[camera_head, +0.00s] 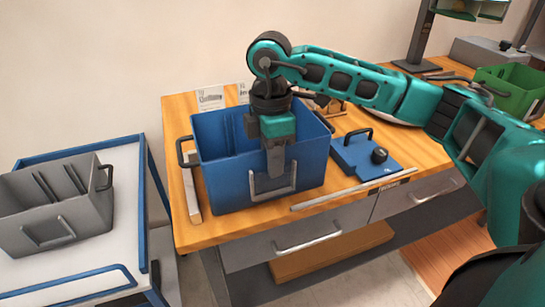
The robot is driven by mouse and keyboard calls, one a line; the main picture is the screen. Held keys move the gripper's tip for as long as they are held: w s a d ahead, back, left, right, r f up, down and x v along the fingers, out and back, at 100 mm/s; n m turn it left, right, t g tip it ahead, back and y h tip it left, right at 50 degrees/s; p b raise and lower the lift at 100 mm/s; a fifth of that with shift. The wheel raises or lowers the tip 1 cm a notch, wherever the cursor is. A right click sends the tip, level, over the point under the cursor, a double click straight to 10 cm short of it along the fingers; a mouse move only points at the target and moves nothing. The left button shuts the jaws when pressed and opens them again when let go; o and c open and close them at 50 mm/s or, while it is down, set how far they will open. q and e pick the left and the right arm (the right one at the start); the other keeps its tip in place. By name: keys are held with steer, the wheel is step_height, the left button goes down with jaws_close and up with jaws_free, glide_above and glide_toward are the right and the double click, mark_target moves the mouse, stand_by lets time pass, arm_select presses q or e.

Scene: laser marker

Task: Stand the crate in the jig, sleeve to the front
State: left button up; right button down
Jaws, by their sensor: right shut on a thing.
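The blue crate (222,175) is upright over the wooden workbench, open side up, with black handles at its ends. Its pale U-shaped sleeve (273,191) is on the wall facing the bench's front edge. My right gripper (276,168) points down from above and is shut on the crate's front wall, just above the sleeve. The jig shows as a pale strip (192,196) beside the crate's left end and another strip (350,190) along the front edge. I cannot tell whether the crate's base touches the bench or the strips. My left gripper is not in view.
A blue device (362,157) with a black handle and knob sits right of the crate. A grey crate (62,205) stands on a blue-framed cart (125,190) at left. A green crate (512,85) is at the far right. Pale sheets (210,98) are behind the crate.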

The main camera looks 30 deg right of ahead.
steer(key=c, duration=1.2)
jaws_free()
steer(key=shift+o, duration=0.9)
step_height(320, 180, up, 12)
steer(key=p, duration=0.2)
steer(key=shift+w, duration=0.4)
steer(key=shift+d+r, duration=0.1)
